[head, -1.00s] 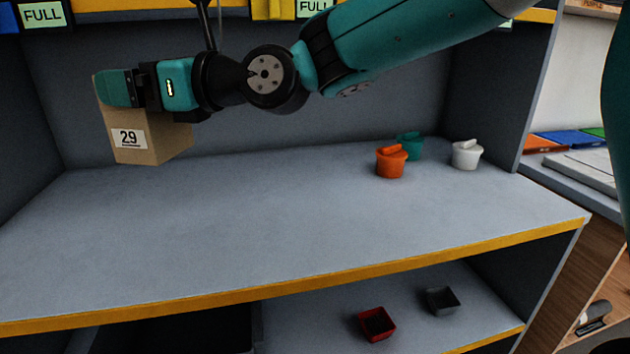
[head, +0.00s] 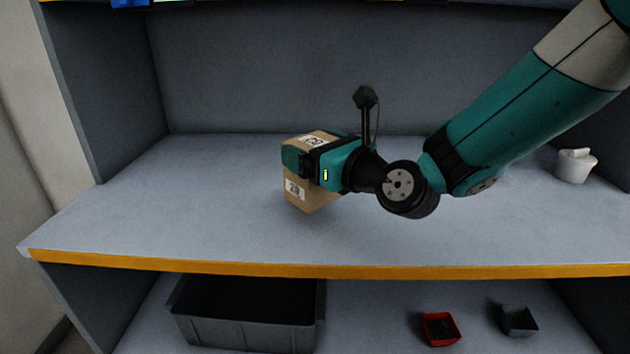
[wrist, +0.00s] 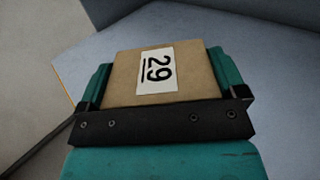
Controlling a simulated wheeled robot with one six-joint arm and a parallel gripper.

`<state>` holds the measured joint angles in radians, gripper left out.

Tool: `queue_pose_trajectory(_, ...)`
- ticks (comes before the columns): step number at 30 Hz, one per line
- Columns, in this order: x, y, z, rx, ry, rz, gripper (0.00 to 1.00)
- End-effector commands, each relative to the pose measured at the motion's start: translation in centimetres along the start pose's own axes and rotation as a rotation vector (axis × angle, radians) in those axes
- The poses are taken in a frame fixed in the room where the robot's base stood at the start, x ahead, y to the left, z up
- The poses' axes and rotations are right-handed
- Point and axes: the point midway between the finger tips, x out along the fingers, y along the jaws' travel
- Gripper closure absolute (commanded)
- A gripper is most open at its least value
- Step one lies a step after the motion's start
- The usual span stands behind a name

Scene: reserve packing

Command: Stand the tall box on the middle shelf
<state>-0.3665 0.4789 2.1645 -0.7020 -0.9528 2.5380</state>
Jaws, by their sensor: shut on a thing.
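The tall box (head: 305,193) is brown cardboard with white labels reading 29. My gripper (head: 313,162) is shut on its upper part, and the box looks upright over the left half of the middle shelf (head: 220,215). I cannot tell whether its bottom edge touches the shelf. In the wrist view the top of the box (wrist: 117,81) sits between the two teal fingers of my gripper (wrist: 153,82), its label facing the camera.
On the shelf below are a dark grey bin (head: 245,335), a red tray (head: 427,318) and a small grey tray (head: 519,318). The shelf around the box is clear.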

Motion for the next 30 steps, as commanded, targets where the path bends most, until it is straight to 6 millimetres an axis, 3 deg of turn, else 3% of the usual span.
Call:
queue_pose_trajectory(8,0.0,0.0,-4.2,0.002,0.001,0.000,0.42)
queue_pose_trajectory(21,0.0,0.0,-4.7,0.001,0.000,0.000,0.42)
queue_pose_trajectory(22,0.0,0.0,-4.7,0.001,0.000,0.000,0.08)
queue_pose_trajectory(23,0.0,0.0,-4.6,0.001,0.000,0.000,0.01)
queue_pose_trajectory(30,0.0,0.0,-4.5,0.000,0.000,0.000,0.00)
